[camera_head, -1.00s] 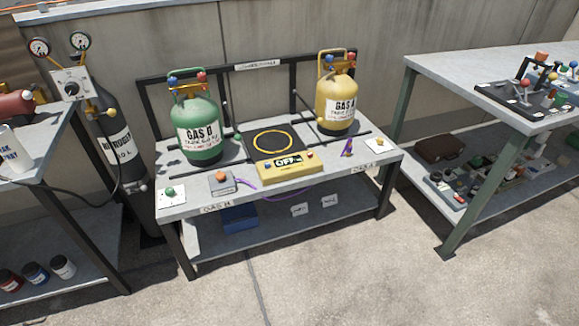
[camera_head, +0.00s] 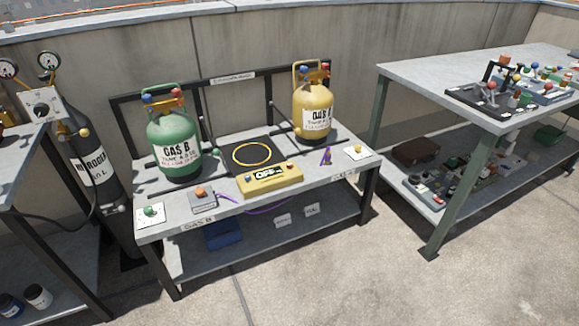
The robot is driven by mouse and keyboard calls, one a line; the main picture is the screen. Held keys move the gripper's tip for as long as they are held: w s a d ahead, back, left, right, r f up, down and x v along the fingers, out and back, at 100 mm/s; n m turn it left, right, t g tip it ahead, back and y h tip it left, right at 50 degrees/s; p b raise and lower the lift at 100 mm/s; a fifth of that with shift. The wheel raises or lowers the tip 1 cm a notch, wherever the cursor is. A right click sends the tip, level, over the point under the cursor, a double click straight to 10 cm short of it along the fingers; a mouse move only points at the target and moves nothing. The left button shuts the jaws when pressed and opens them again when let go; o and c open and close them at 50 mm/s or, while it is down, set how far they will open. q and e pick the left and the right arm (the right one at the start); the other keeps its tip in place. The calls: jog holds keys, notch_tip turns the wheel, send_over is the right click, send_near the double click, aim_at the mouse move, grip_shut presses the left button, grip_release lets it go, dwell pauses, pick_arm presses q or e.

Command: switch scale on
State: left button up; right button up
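The scale stands in the middle of the grey bench. It has a dark platform (camera_head: 252,155) with a yellow ring and a yellow control box (camera_head: 269,180) in front. The box's display reads OFF, with a small button at each end, the right one reddish. The platform is empty. A green cylinder marked GAS B (camera_head: 174,147) stands left of it and a yellow cylinder (camera_head: 313,112) stands right of it. Neither of my grippers is in view.
The bench (camera_head: 180,221) also holds an orange-knobbed box (camera_head: 202,201), a green-knobbed plate (camera_head: 150,215) and a yellow-knobbed plate (camera_head: 357,152). A nitrogen cylinder (camera_head: 92,170) stands left. Another table (camera_head: 420,75) with tools stands right. The floor in front (camera_head: 340,270) is clear.

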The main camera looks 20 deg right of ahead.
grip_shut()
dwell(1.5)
